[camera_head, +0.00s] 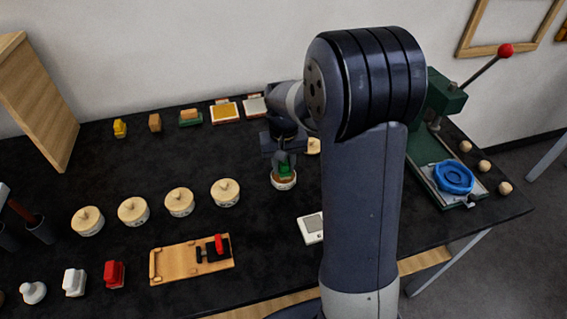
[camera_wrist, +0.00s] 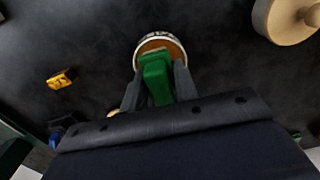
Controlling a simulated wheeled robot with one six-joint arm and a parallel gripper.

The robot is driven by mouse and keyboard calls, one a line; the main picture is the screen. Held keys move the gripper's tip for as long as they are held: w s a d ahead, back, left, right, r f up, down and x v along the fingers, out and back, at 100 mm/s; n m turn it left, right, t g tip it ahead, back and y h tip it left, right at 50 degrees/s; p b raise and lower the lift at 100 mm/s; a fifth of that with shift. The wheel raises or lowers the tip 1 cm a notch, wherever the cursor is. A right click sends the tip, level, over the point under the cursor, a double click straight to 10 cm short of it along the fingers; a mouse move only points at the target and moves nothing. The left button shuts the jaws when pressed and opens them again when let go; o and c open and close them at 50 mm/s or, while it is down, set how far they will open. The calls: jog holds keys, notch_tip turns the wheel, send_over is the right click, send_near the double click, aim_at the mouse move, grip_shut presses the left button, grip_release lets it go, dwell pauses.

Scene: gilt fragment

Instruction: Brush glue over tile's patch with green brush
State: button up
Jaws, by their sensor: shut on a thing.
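My gripper (camera_head: 284,160) points down over an open round pot (camera_head: 284,184) with a pale wall and brown-orange contents. It is shut on the green brush (camera_head: 285,171). In the wrist view the green brush (camera_wrist: 156,78) sits between the two fingers, and its far end overlaps the pot's opening (camera_wrist: 160,43). I cannot tell whether the brush tip touches the contents. A white tile (camera_head: 306,236) with a grey patch (camera_head: 313,223) lies on the table to the right of the pot, partly hidden by my arm.
Several lidded round pots (camera_head: 180,202) stand in a row to the left. A wooden board (camera_head: 165,263) with a red-handled clamp lies in front. A green press (camera_head: 440,110) with a blue ring (camera_head: 453,177) stands right. Stamp-like blocks (camera_head: 191,117) line the back.

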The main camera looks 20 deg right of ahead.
jog(key=shift+f+b, duration=0.3)
jog(key=shift+f, duration=0.3)
dwell(1.2)
jog(key=shift+r, duration=0.1)
jog(key=shift+r+p, duration=2.85)
jog(key=shift+r, duration=0.65)
jog(key=shift+f, duration=0.1)
